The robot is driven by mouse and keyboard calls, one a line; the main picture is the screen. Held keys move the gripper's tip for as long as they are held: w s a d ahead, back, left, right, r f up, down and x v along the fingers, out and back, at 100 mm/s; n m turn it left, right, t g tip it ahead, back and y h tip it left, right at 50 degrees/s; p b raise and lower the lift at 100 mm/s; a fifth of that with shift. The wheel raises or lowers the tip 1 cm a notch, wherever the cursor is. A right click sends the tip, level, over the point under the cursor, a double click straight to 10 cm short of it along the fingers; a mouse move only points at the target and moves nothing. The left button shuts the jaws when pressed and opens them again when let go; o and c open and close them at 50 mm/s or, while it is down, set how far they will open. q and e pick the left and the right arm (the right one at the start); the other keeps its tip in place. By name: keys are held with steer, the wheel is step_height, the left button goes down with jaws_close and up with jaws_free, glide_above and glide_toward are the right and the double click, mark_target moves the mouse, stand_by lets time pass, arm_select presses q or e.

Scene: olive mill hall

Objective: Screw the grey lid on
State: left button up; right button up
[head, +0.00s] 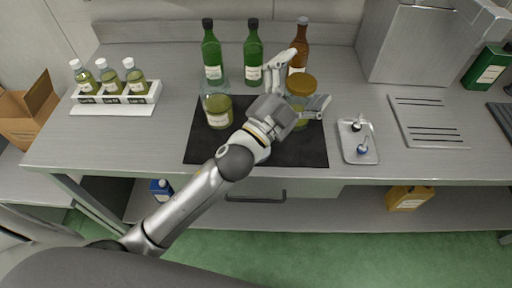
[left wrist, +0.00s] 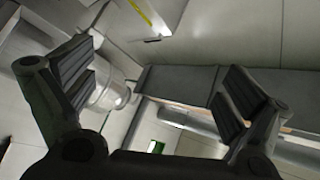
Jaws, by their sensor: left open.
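In the left wrist view the open fingers (left wrist: 160,85) show nothing held. I cannot make out a grey lid. My right gripper is not in view.
Green bottles (head: 212,58) and a brown bottle (head: 300,45) stand behind the mat. A rack of small bottles (head: 140,98) is at left. A small tray (head: 346,148) and a slotted plate (head: 405,110) are at right. The front left counter is clear.

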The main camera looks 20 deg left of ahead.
arm_select(q)
steer(key=s+d+r+m+g+h, duration=0.3)
steer(key=d+m+g+h, duration=0.25)
steer(key=m, duration=0.25)
steer(key=s+d+r+m+g+h, duration=0.2)
steer(key=d+m+g+h, duration=0.2)
steer(key=d+m+h, duration=0.25)
steer(key=s+d+f+m+g+y, duration=0.5)
steer(key=f+m+g, duration=0.4)
steer(key=m+g, duration=0.35)
steer(key=w+a+f+m+t+y, duration=0.1)
steer(key=w+a+f+m+y, duration=0.15)
steer(key=a+f+y, duration=0.45)
steer(key=w+a+f+m+t+y, duration=0.1)
steer(key=w+a+f+y, duration=0.25)
steer(key=a, duration=0.55)
steer(key=w+a+n+y, duration=0.1)
steer(key=w+a+y, duration=0.1)
steer(key=a+y, duration=0.3)
steer(key=a, duration=0.4)
steer(key=shift+w+a+r, duration=0.15)
steer(key=shift+a+r, duration=0.05)
steer(key=shift+r, duration=0.1)
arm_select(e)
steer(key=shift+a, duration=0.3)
arm_select(q)
steer(key=shift+f, duration=0.1)
